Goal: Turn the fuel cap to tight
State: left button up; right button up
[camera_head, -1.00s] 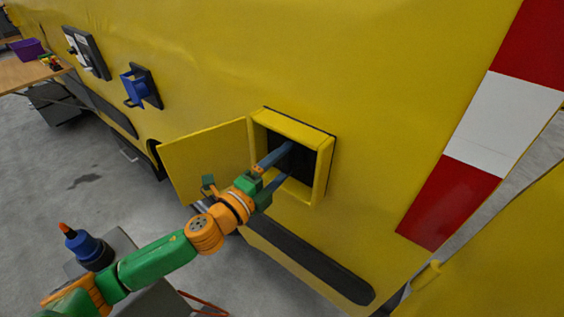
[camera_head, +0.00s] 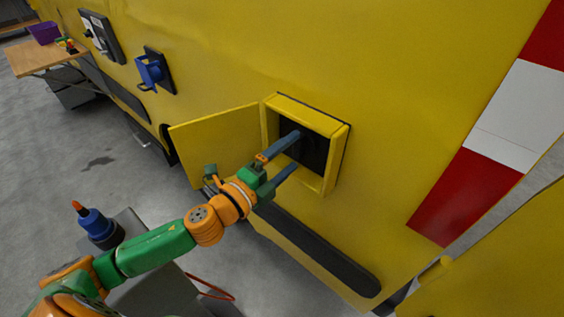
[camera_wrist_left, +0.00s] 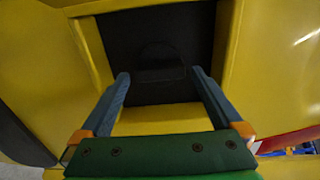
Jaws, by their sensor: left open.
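The fuel cap (camera_wrist_left: 160,72) is a dark round shape with a raised bar, faint against the black back of a recess in the wrist view. In the head view I cannot make it out inside the recess. The yellow recess frame (camera_head: 337,160) surrounds it, with its yellow door (camera_head: 212,140) swung open to the left. My left gripper (camera_head: 294,151) is open, its two blue fingers pointing into the recess. In the wrist view the fingers (camera_wrist_left: 160,76) stand to either side of the cap, apart, with nothing between them. My right gripper is not in view.
A large yellow body panel (camera_head: 370,60) fills the area around the recess. A dark strip (camera_head: 315,250) runs below it. A blue bracket (camera_head: 151,72) hangs on the panel to the left. A blue bottle-like object (camera_head: 97,225) stands at lower left, and a wooden table (camera_head: 40,58) at far left.

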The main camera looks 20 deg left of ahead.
pick_arm(q)
jog(key=shift+b+v, duration=0.9)
jog(key=shift+v, duration=1.65)
